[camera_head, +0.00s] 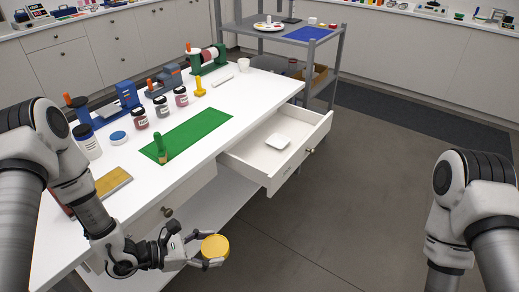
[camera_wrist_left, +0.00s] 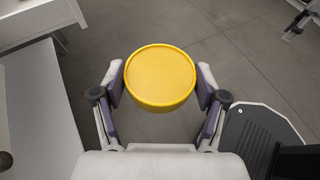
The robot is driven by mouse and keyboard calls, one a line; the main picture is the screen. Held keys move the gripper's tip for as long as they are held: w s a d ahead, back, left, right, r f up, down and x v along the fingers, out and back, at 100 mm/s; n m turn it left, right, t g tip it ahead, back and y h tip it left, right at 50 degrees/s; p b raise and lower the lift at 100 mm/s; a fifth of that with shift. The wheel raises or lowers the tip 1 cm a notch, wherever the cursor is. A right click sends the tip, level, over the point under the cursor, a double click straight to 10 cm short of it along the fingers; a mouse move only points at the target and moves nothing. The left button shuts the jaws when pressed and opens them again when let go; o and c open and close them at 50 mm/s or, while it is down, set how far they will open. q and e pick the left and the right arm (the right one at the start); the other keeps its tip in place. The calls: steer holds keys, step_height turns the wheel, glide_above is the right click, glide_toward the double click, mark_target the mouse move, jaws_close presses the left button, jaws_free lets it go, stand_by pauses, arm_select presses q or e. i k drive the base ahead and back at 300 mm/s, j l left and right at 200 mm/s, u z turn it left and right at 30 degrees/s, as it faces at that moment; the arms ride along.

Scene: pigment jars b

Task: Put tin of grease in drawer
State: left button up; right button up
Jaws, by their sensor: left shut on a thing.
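My left gripper (camera_head: 205,249) is shut on a round yellow tin (camera_head: 215,246), held out in front of the workbench, below its top. In the left wrist view the tin (camera_wrist_left: 160,76) sits between the two fingers of the gripper (camera_wrist_left: 160,88), its flat top facing the camera. The open drawer (camera_head: 262,166) sticks out from the bench's front side, up and to the right of the tin. A small white dish (camera_head: 277,141) lies inside it. A second drawer with a dark knob (camera_head: 167,211) is closed, nearer to me. My right gripper is out of view.
The white bench top (camera_head: 236,97) holds a green mat (camera_head: 187,136) with a green-handled tool (camera_head: 161,150), several jars and blue devices. A grey cart (camera_head: 335,75) stands behind. Floor (camera_head: 370,190) right of the drawer is clear.

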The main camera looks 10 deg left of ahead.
mark_target(291, 135)
steer(key=i+l+u, duration=0.2)
steer(key=u, duration=0.2)
steer(key=i+l+u, duration=0.2)
steer(key=u, duration=0.15)
steer(key=i+l+u, duration=0.15)
steer(key=l+u, duration=0.25)
steer(key=i+l+u, duration=0.1)
steer(key=l, duration=0.4)
steer(key=i+l, duration=0.25)
steer(key=l, duration=0.3)
steer(key=i+l+u, duration=0.15)
steer(key=l, duration=0.35)
steer(key=i+l, duration=0.15)
steer(key=l, duration=0.4)
steer(key=i+l+u, duration=0.15)
steer(key=l, duration=0.9)
steer(key=i+l+u, duration=0.15)
steer(key=l, duration=0.45)
steer(key=i+l, duration=0.3)
steer(key=i, duration=0.1)
